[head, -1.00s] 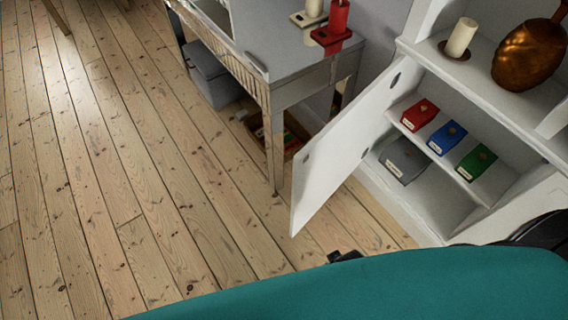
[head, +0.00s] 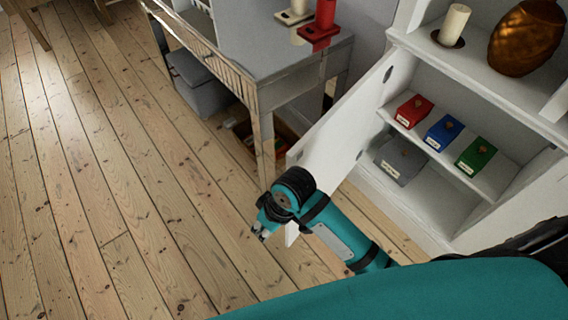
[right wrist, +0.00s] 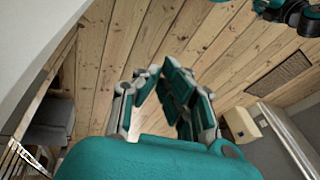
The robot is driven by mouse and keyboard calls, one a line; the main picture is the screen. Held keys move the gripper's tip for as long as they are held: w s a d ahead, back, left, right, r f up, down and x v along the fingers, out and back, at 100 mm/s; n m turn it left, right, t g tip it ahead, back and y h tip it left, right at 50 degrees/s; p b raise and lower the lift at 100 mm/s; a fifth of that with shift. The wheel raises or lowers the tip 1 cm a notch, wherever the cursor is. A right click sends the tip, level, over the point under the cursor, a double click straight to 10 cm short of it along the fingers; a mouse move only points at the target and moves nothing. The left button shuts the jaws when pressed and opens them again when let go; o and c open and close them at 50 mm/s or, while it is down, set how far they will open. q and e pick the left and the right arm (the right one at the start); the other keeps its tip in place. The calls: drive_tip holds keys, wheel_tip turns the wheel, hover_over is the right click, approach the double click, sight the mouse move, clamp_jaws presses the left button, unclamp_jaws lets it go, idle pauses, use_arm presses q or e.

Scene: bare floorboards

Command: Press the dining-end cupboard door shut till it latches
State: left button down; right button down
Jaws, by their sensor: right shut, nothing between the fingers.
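The white cupboard door (head: 347,118) stands wide open, swung out over the floor from the white cupboard (head: 419,218). My right gripper (head: 262,235) is shut and empty by the door's lower free edge. My right arm hides part of that edge, and I cannot tell whether it touches the door. In the right wrist view the fingers of my right gripper (right wrist: 163,78) show over floorboards, with a plain pale surface at the upper left. My left gripper is not in view.
Red (head: 414,111), blue (head: 443,133) and green (head: 475,156) boxes sit on the cupboard shelf, a grey box (head: 400,160) below. A grey-topped table (head: 285,68) stands close beyond the door. A candle (head: 453,25) and copper vase (head: 524,38) stand above. Floor at left is clear.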

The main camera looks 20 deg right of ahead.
drive_tip(key=w+a+r+n+g+h, duration=0.2)
drive_tip(key=w+n, duration=0.1)
drive_tip(key=w, duration=0.6)
drive_tip(key=w+d+r+m+g+h, duration=0.2)
drive_tip(key=w+d+r+m+h, duration=0.1)
drive_tip(key=w+d+r, duration=0.8)
drive_tip(key=s+p+x, duration=0.1)
drive_tip(key=s+x, duration=0.1)
drive_tip(key=x, duration=0.9)
drive_tip(key=shift+r+p, duration=0.25)
drive_tip(key=shift+p, duration=0.15)
drive_tip(key=shift+s+d+n, duration=0.1)
drive_tip(key=shift+n, duration=0.2)
